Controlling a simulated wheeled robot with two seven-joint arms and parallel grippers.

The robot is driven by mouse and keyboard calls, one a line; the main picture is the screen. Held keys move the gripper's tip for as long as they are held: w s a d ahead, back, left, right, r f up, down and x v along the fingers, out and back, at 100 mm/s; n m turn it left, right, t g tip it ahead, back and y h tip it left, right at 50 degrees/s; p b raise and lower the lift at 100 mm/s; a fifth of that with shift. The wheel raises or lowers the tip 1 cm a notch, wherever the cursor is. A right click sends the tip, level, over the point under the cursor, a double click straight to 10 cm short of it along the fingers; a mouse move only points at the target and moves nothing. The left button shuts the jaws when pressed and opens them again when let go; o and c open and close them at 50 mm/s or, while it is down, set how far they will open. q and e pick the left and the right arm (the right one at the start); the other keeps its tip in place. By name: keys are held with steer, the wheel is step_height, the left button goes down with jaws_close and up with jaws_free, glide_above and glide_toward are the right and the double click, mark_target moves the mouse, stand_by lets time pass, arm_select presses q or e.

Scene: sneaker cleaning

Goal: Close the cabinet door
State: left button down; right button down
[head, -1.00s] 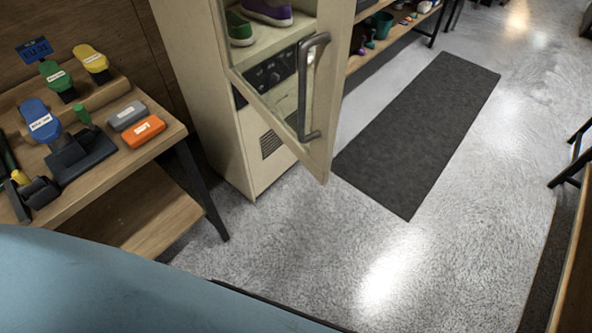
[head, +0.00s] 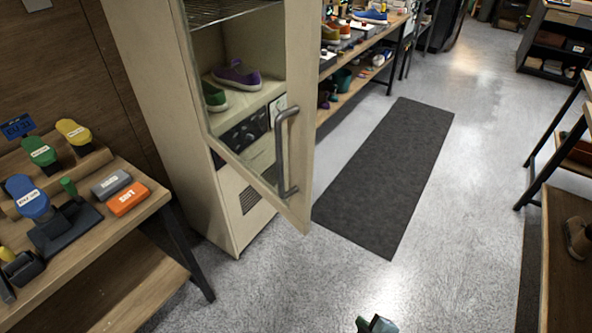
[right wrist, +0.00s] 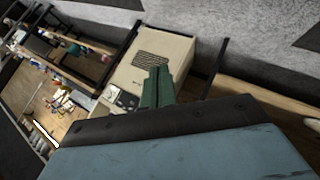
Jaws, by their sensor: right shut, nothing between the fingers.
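The cream cabinet (head: 150,90) stands left of centre in the head view. Its cream-framed glass door (head: 297,100) is open and swung out toward me, with a grey bar handle (head: 280,155) on its free edge. Purple and green shoes (head: 236,75) sit inside on a shelf. My right gripper (head: 377,323) shows only at the bottom edge, below the door and well apart from it. In the right wrist view its green fingers (right wrist: 157,88) are together and empty, with the cabinet's vented lower body (right wrist: 152,62) beyond. My left gripper is not in view.
A wooden table (head: 120,225) with brushes and small boxes stands left of the cabinet. A dark mat (head: 385,175) lies on the clear floor to the right. A shoe shelf (head: 350,70) stands behind the door, and another wooden table (head: 565,270) is at the right edge.

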steer(key=w+a+r+n+t+y+p, duration=0.1)
steer(key=w+a+r+n+t, duration=0.15)
steer(key=r, duration=0.55)
steer(key=w+a+r+n+t+y+p, duration=0.1)
steer(key=w+a+r+n, duration=0.2)
steer(key=r, duration=0.6)
steer(key=n+t+y+p, duration=0.2)
steer(key=n+t+y, duration=0.2)
steer(key=n, duration=0.1)
glide_toward(299, 181)
step_height(299, 181, up, 4)
steer(key=s, duration=0.2)
steer(key=x, duration=0.9)
steer(key=shift+s+a+f, duration=0.1)
steer(key=shift+a+f, duration=0.2)
steer(key=shift+f, duration=0.1)
